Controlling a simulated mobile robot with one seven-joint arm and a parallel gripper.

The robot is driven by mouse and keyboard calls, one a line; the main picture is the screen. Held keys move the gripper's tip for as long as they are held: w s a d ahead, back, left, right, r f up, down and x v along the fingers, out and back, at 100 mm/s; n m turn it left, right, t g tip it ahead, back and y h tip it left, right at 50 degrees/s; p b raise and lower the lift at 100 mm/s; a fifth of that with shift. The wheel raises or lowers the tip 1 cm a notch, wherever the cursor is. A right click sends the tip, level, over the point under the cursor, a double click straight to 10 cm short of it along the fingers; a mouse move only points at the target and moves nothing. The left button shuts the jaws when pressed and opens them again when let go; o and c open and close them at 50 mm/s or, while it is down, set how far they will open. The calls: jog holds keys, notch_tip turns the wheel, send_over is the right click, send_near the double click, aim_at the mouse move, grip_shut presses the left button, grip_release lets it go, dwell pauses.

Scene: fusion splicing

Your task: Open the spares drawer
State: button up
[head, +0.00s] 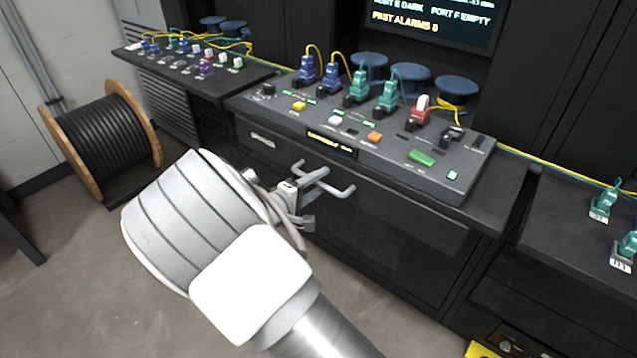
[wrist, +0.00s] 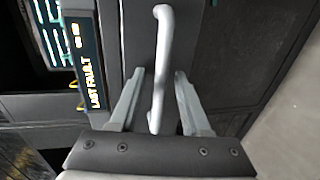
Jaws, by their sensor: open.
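The drawer front (head: 400,217) is a dark panel under the sloped console, and it looks flush with the cabinet. Its pale bar handle (head: 345,191) sticks out near the middle. My gripper (head: 312,179) is at the handle, with its fingers reaching towards the panel. In the wrist view the handle (wrist: 163,30) runs upright between the two open fingers of my gripper (wrist: 159,76), with a gap visible on each side. The far end of the handle, where it meets the panel, is partly hidden by my fingers in the head view.
The console (head: 385,150) above carries coloured buttons and several plugs with cables. A small display (head: 331,146) sits on its front edge. A cable reel (head: 112,145) stands on the floor at left. Another bench (head: 560,235) is at right. Floor in front is clear.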

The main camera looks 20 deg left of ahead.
grip_shut()
dwell(1.3)
